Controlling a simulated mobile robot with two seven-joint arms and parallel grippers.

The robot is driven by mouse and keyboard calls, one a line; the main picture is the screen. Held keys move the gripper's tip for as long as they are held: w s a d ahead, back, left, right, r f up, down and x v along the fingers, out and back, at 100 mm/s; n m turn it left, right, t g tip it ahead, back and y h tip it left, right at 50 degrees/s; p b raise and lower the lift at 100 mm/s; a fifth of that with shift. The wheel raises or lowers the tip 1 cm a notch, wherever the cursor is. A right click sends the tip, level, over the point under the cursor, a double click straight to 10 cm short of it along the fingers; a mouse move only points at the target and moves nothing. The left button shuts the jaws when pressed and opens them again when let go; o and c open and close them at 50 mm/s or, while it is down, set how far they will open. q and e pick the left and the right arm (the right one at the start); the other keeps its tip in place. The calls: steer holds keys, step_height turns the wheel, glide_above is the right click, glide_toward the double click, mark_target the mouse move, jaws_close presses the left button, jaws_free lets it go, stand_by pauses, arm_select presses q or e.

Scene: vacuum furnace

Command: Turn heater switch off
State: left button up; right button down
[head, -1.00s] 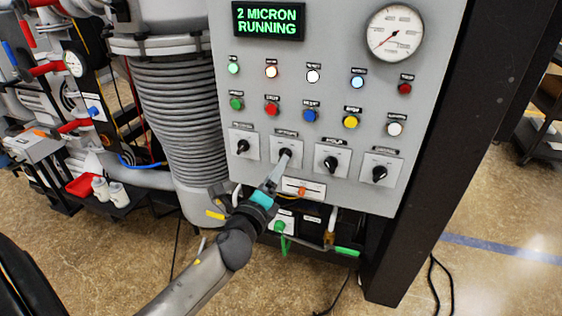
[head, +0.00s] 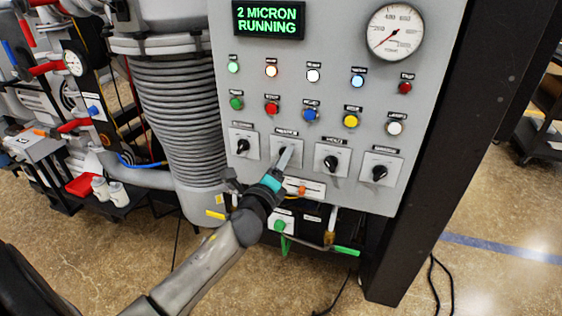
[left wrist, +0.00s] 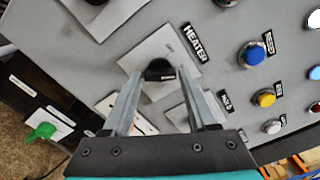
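The heater switch (left wrist: 160,70) is a black rotary knob on a light square plate, with a "HEATER" label beside it in the left wrist view. In the head view it is the second knob from the left in the lower row, and my fingers mostly hide the knob on its plate (head: 275,144). My left gripper (head: 286,157) reaches up to it from below. In the left wrist view its two fingers stand apart, one on either side of the knob, with narrow gaps showing. I cannot tell which way the knob points. My right gripper is out of view.
Other black knobs stand close by, one to the left (head: 242,146) and two to the right (head: 332,162). Rows of coloured buttons, a "2 MICRON RUNNING" display (head: 268,20) and a round gauge (head: 395,33) are above. An orange-handled part (head: 303,190) and green fittings (head: 347,251) are below.

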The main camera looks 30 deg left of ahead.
arm_select(q)
jaws_close()
steer(key=shift+n, duration=0.4)
steer(key=n+p, duration=0.2)
steer(key=n, duration=0.9)
steer(key=shift+p, duration=0.4)
steer(key=shift+n, duration=0.3)
steer(key=shift+o, duration=2)
jaws_free()
